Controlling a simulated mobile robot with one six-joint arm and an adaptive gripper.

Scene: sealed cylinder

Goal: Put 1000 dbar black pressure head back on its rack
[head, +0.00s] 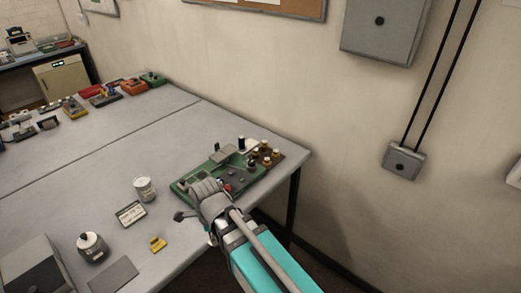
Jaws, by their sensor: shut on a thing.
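My gripper (209,193) is at the near edge of a green instrument panel (186,187) on the grey table. I see it from behind, and its fingertips are mostly hidden. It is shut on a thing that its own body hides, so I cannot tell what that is. A brown rack (277,160) stands at the panel's far right corner and bears several small brass-coloured heads with pale tops. A small dark cylinder (241,143) stands upright at the panel's far edge, left of the rack. I cannot make out any pressure marking.
A white can (145,189), a labelled plate (131,214), a dark round pot (92,247) and a yellow piece (157,244) lie left of my arm. A grey box (35,270) is at lower left. The wall (330,130) rises behind the table. The table's middle is clear.

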